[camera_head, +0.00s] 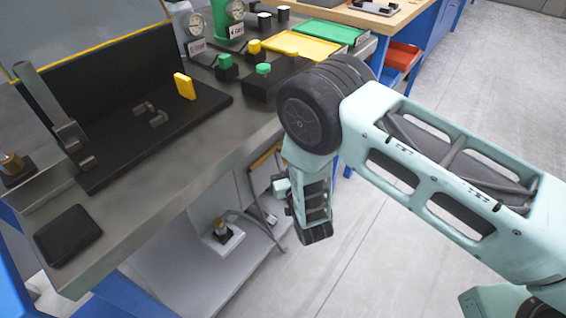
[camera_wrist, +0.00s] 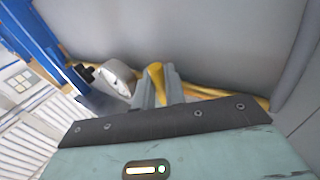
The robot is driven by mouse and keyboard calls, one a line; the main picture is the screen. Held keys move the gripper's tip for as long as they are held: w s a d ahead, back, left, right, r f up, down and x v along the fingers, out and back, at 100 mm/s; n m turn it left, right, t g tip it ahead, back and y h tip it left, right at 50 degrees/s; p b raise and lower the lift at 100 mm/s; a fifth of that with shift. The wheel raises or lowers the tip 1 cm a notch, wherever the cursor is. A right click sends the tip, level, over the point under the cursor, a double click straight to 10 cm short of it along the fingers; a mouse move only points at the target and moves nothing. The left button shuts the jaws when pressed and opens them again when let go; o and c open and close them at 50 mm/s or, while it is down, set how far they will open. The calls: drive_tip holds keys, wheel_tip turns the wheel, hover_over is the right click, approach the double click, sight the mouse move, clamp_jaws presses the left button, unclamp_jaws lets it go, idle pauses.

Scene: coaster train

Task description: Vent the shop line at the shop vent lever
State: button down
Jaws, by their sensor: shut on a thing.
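In the wrist view, a yellow handle (camera_wrist: 154,72), seemingly the shop vent lever, stands between the grey fingers of my gripper (camera_wrist: 158,88). The fingers are shut on it. The lever's base is hidden behind the fingers and my wrist. In the head view, my forearm hangs down beside the workbench's front edge, with my wrist below the bench top. The fingertips and the lever cannot be made out there.
The grey workbench (camera_head: 185,160) carries a black fixture with a yellow block (camera_head: 184,86). Green and yellow trays (camera_head: 300,46) lie farther back. A fitting with a hose (camera_head: 222,230) stands on the lower shelf. A yellow pipe or hose (camera_wrist: 205,92) runs behind my fingers. Open floor lies right.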

drive_tip(key=c, duration=1.5)
unclamp_jaws()
drive_tip(key=shift+c, duration=0.2)
drive_tip(key=v, duration=1.7)
drive_tip(key=shift+s+d, duration=0.15)
drive_tip(key=shift+s, duration=0.05)
drive_tip(key=shift+f, duration=0.1)
